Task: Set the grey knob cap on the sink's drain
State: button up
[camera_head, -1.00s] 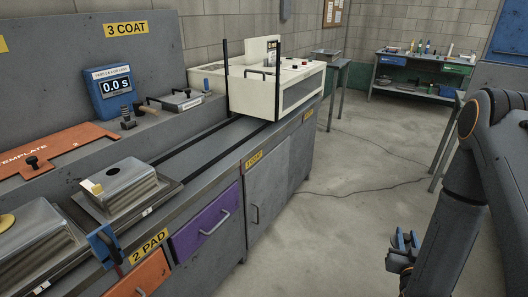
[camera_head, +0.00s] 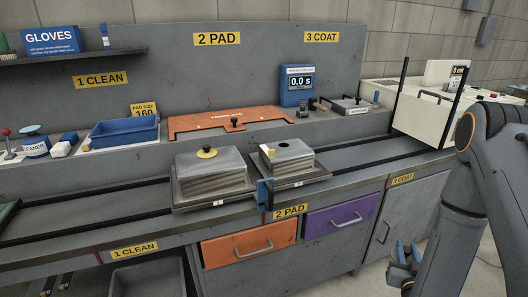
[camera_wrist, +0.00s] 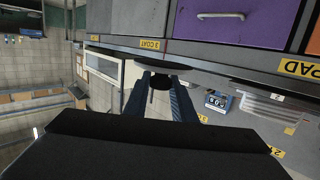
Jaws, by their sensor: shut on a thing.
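My gripper (camera_head: 405,256) is low at the right of the head view, beside the bench front and well away from the sinks. In the wrist view its two fingers (camera_wrist: 160,100) are shut on the knob of a dark grey disc-shaped cap (camera_wrist: 150,65), seen nearly edge-on. The right steel sink (camera_head: 293,165) lies upside down on its carrier, with an open dark drain hole (camera_head: 283,146) on top and a small yellow block on its left corner. The left steel sink (camera_head: 213,178) has a yellow cap with a dark knob (camera_head: 207,152) on its drain.
An orange template plate (camera_head: 205,121) and a blue tray (camera_head: 125,132) are on the ledge behind. A blue clip (camera_head: 265,192) stands at the rail's front edge. A cream machine with black posts (camera_head: 425,108) is at the right. Orange and purple drawers are below.

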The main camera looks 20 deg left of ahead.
aim_at(283, 144)
jog(key=u, duration=1.35)
